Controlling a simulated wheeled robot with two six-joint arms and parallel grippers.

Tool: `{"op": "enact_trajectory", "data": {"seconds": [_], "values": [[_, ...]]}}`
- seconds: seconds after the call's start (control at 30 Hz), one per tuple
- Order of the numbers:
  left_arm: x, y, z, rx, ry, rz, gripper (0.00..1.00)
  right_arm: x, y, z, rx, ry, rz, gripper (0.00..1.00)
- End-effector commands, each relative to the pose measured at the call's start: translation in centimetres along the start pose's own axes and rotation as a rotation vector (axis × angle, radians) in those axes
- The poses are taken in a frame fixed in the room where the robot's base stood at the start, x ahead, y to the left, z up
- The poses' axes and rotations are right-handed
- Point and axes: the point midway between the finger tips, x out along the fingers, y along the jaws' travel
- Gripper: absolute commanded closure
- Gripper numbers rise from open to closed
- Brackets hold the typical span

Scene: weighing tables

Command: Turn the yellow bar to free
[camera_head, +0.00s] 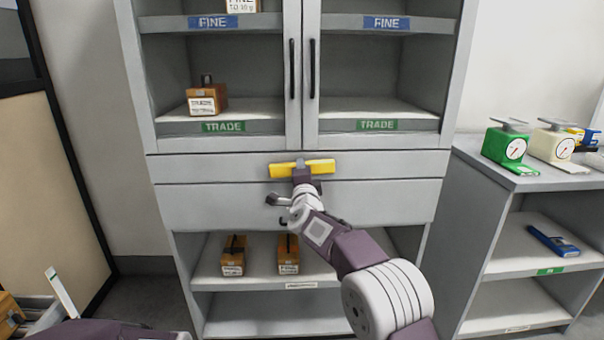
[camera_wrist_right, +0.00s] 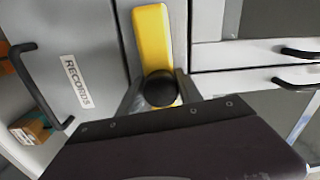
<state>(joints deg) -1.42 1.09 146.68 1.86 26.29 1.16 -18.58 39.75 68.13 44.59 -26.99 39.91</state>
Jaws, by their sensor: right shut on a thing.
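The yellow bar (camera_head: 320,166) lies nearly level across the upper drawer front of the grey cabinet, its right end slightly higher. It also shows in the right wrist view (camera_wrist_right: 151,35), running up the picture, with a round black knob (camera_wrist_right: 160,89) near its lower end. My right gripper (camera_head: 301,170) is at the bar's middle, hiding part of it. In the right wrist view its fingers (camera_wrist_right: 160,94) stand on both sides of the bar and knob, shut on the bar. My left gripper is not in view; only part of my left arm shows at the bottom left.
The cabinet has glass-fronted upper shelves with TRADE labels (camera_head: 223,127) and a wooden box (camera_head: 207,99). Two wooden boxes (camera_head: 233,256) stand on the open shelf below. At right, a side table (camera_head: 520,183) holds green and cream scales. A RECORDS label (camera_wrist_right: 77,83) and handles show in the wrist view.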

Motion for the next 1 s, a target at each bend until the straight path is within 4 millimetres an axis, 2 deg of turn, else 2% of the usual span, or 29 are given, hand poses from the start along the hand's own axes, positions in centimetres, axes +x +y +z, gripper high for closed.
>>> {"op": "enact_trajectory", "data": {"seconds": [0.03, 0.07, 0.1, 0.13, 0.43, 0.57, 1.0], "values": [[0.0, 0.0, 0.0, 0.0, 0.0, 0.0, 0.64, 0.0, 0.1, 0.1, -0.001, -0.001, 0.001, 1.0], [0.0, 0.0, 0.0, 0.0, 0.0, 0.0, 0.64, 0.0, 0.1, 0.1, -0.001, -0.001, 0.001, 0.55], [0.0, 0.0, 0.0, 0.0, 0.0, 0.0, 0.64, 0.0, 0.1, 0.1, -0.001, -0.001, 0.001, 0.44], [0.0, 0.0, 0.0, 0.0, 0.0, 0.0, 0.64, 0.0, 0.1, 0.1, -0.001, -0.001, 0.001, 0.37], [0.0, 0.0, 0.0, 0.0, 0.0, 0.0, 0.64, 0.0, 0.0, 0.0, -0.001, 0.0, 0.0, 0.37], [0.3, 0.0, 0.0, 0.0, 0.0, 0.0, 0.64, -0.8, 0.0, 0.0, -0.001, 0.0, 0.0, 0.37], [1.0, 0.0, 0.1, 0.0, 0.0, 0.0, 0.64, -8.0, -0.1, 0.1, -0.001, -0.002, 0.0, 0.37]]}}
